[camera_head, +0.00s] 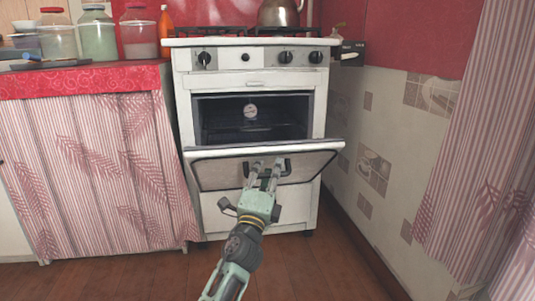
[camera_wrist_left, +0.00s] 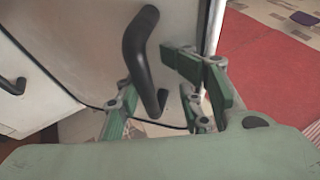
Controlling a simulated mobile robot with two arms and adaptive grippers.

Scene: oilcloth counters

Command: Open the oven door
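The oven door (camera_head: 222,172) on the white stove is partly open, tilted down toward me, with the dark oven cavity (camera_head: 222,112) showing above it. Its dark bar handle (camera_head: 287,165) is on the door's front face. My left gripper (camera_head: 266,170) is at the handle. In the left wrist view, the black handle (camera_wrist_left: 138,45) passes between the spread green fingers of the gripper (camera_wrist_left: 152,82), with gaps visible beside it. The fingers look open around the handle, and I cannot tell whether either one touches it. My right gripper is in neither view.
A kettle (camera_head: 279,13) stands on the stove top. A counter (camera_head: 85,80) with jars and a striped curtain is left of the stove. A tiled wall (camera_head: 385,130) and another curtain (camera_head: 485,140) are on the right. The wooden floor (camera_head: 320,265) in front is clear.

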